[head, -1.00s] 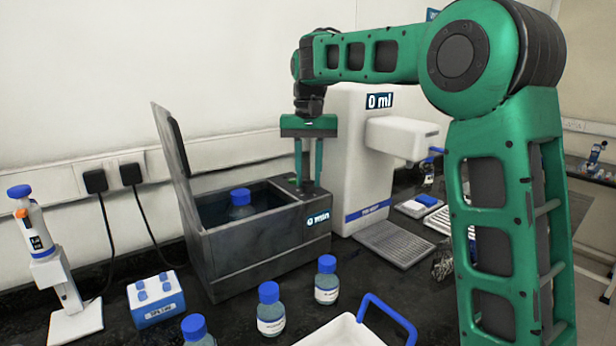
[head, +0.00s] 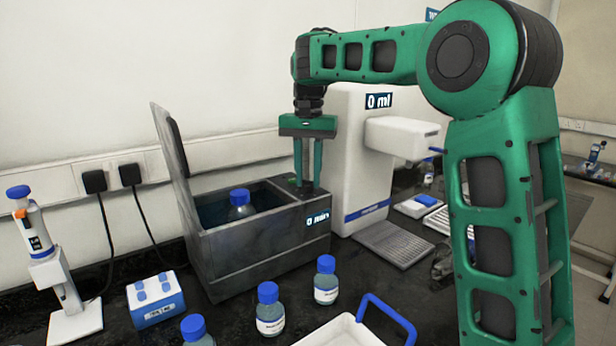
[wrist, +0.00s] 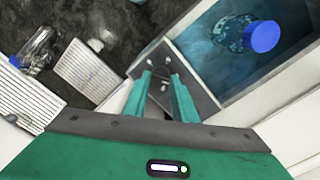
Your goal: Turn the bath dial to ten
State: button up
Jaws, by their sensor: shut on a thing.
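The grey bath (head: 262,248) stands on the bench with its lid raised at the left, and its display (head: 318,219) reads 0 min. A blue-capped bottle (head: 240,205) stands in the bath's water; it also shows in the wrist view (wrist: 250,37). My gripper (head: 308,186) points down over the bath's right-hand top panel, with its fingers at the dial. In the wrist view my gripper (wrist: 160,88) is shut on the dial, which is mostly hidden between the fingertips. The panel (wrist: 190,80) around it shows small marks.
A white dispenser (head: 360,130) reading 0 ml stands close right of my gripper. Several blue-capped bottles (head: 270,310), a blue and white rack (head: 155,300) and a pipette on a stand (head: 50,260) are in front. A white tray with a blue handle (head: 385,315) is at front.

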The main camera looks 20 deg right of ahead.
jog(key=o, duration=1)
jog(key=shift+w+a, duration=0.1)
jog(key=shift+a, duration=0.05)
jog(key=shift+o, duration=0.2)
notch_tip(320, 180, up, 11)
jog(key=shift+f, duration=0.15)
jog(key=s+d+f, duration=0.6)
jog(key=s+d, duration=0.2)
jog(key=s, duration=0.1)
jog(key=s+d+f, duration=0.5)
jog(key=s+d, duration=0.4)
jog(key=s, duration=0.1)
jog(key=s+f, duration=0.5)
jog(key=s, duration=0.2)
jog(key=s+f, duration=0.5)
jog(key=s, duration=0.1)
jog(key=s+f, duration=0.6)
jog(key=s, duration=0.1)
jog(key=shift+s+d, duration=0.3)
jog(key=shift+d, duration=0.1)
